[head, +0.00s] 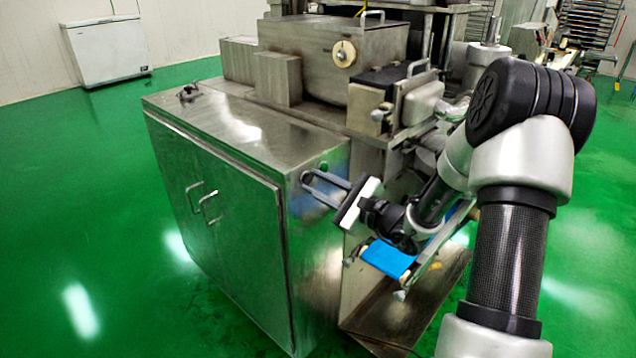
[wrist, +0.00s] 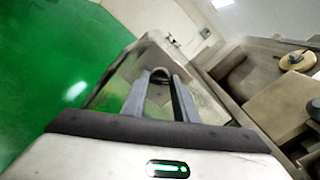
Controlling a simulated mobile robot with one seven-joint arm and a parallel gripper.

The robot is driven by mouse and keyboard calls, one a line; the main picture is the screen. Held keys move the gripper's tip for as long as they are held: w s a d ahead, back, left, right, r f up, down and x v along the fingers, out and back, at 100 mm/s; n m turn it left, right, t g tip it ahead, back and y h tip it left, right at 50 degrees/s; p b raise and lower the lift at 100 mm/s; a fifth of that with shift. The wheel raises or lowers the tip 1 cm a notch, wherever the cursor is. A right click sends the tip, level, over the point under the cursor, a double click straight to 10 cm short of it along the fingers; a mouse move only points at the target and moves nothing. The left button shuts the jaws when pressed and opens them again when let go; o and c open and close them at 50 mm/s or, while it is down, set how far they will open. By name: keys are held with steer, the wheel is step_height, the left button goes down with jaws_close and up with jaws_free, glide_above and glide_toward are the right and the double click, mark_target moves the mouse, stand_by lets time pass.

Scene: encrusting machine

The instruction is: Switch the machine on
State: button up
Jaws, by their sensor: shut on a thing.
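The encrusting machine is a stainless steel unit with a low cabinet (head: 235,135) at its front left. My gripper (head: 314,175) is at the upper part of the cabinet's right end panel, its two grey fingers reaching to the panel.
Two door handles (head: 203,201) stick out of the cabinet front. A blue conveyor belt (head: 389,259) lies below my wrist. A hopper housing (head: 335,55) rises behind the cabinet. A white chest freezer (head: 105,50) stands at the far wall. Green floor is free at left.

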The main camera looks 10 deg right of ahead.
steer(key=m+p, duration=0.2)
steer(key=m, duration=0.2)
steer(key=shift+r, duration=0.15)
steer(key=m+p, duration=0.3)
steer(key=m, duration=0.2)
steer(key=shift+d+p, duration=0.1)
steer(key=shift+p, duration=0.25)
steer(key=m+p, duration=0.4)
steer(key=m, duration=0.1)
steer(key=shift+w+m+p, duration=0.1)
steer(key=shift+m+p, duration=0.8)
steer(key=shift+m, duration=0.6)
steer(key=shift+f, duration=0.2)
steer(key=o, duration=1.1)
steer(key=shift+c, duration=0.2)
steer(key=shift+d, duration=0.1)
steer(key=b+v, duration=0.1)
steer(key=v, duration=1.6)
steer(key=shift+s+b, duration=0.2)
steer(key=shift+b, duration=0.15)
